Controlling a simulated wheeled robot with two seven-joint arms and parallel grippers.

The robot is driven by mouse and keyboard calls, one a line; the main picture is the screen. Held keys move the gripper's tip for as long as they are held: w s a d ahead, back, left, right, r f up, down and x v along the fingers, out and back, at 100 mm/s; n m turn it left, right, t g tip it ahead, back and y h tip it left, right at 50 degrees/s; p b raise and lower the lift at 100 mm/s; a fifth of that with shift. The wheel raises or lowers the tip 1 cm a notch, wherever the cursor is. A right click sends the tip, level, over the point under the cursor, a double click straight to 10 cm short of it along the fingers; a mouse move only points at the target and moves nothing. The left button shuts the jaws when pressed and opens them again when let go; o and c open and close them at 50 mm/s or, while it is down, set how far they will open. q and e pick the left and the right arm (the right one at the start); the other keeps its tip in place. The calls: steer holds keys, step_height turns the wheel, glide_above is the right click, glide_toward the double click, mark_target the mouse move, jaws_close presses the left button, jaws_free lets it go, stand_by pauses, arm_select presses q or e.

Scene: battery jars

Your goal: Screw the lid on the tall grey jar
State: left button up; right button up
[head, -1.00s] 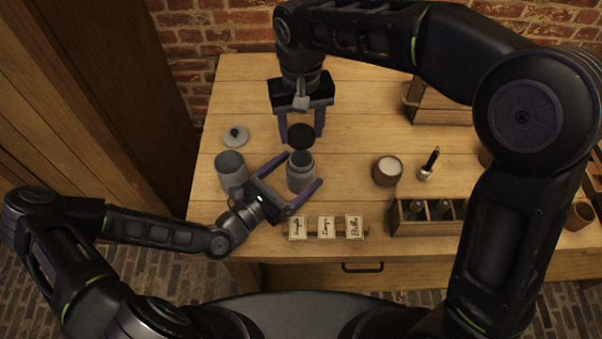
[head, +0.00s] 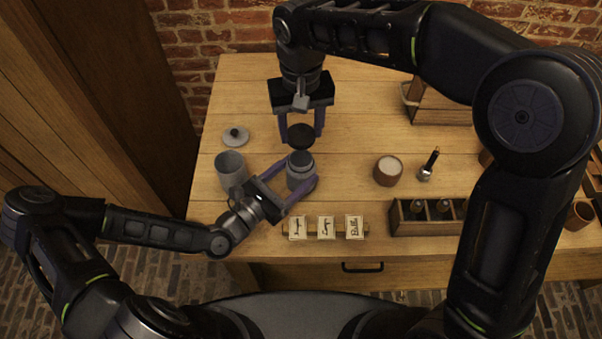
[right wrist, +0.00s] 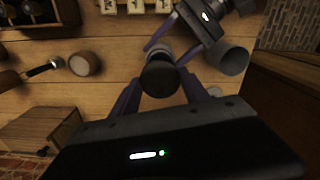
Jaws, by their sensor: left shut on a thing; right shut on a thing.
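A grey jar (head: 299,181) with a narrower neck stands upright on the table. My left gripper (head: 299,174) is shut on its body from the lower left, one finger on each side. My right gripper (head: 301,134) points down from behind and is shut on a dark round lid (head: 300,136) over the jar's mouth. In the right wrist view the lid (right wrist: 160,79) sits between the right fingers, in line with the neck. I cannot tell whether lid and neck touch. Another grey jar (head: 231,168), open and wider, stands to the left, with a grey knobbed lid (head: 235,136) lying behind it.
To the right are a brown cup with pale contents (head: 388,170), a small dark-handled tool (head: 428,165) and a wooden rack (head: 430,218). A wooden box (head: 440,108) stands at the back right.

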arm_select(q)
jaws_close()
arm_select(e)
glide_above(301, 152)
steer(key=s, duration=0.3)
steer(key=shift+w+f, duration=0.2)
steer(key=shift+f, duration=2.3)
steer(key=shift+f, duration=0.1)
steer(key=shift+f, duration=0.8)
steer(key=shift+f, duration=0.55)
